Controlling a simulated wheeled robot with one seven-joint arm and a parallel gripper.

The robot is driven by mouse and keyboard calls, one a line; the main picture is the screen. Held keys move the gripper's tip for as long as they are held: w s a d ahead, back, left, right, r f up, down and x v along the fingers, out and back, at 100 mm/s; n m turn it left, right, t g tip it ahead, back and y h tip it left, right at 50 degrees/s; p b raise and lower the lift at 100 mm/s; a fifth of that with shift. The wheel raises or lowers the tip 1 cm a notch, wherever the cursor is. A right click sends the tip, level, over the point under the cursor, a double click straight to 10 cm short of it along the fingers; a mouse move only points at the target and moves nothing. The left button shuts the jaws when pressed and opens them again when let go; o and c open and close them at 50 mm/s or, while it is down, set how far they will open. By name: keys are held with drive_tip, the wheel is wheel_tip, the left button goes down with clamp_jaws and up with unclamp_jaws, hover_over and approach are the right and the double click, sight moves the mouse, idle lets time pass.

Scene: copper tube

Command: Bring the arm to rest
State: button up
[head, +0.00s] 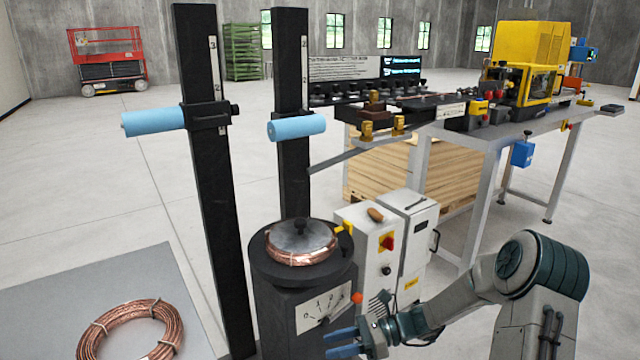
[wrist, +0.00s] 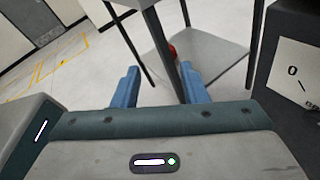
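My gripper (head: 342,342) is low at the bottom centre of the head view, in front of the black pedestal (head: 290,285). Its two blue fingers stand apart with nothing held between them. In the wrist view the fingers of my gripper (wrist: 158,88) are also spread, with a dark post and grey surface beyond them. My arm (head: 470,295) reaches in from the right, bent and low.
A copper coil (head: 300,258) sits on the pedestal top. Another coil (head: 130,330) lies on a grey table (head: 40,310) at left. Black posts with blue rollers (head: 155,121) rise behind. A white control cabinet (head: 385,245) and a machine bench (head: 470,130) stand right.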

drive_tip(key=s+d+r+n+t+h+p, duration=0.2)
drive_tip(key=s+d+r+n+h+p, duration=0.3)
drive_tip(key=r, duration=0.8)
drive_tip(key=s+d+r+n+t+h+p, duration=0.2)
drive_tip(key=s+d+r+n+h+p, duration=0.3)
drive_tip(key=s+r+n+h, duration=0.5)
drive_tip(key=s+d+r+n, duration=0.1)
drive_tip(key=s+r+n, duration=0.2)
drive_tip(key=s+n, duration=0.1)
drive_tip(key=shift+s+t+h, duration=0.3)
drive_tip(key=shift+s+t, duration=0.1)
drive_tip(key=shift+s, duration=0.15)
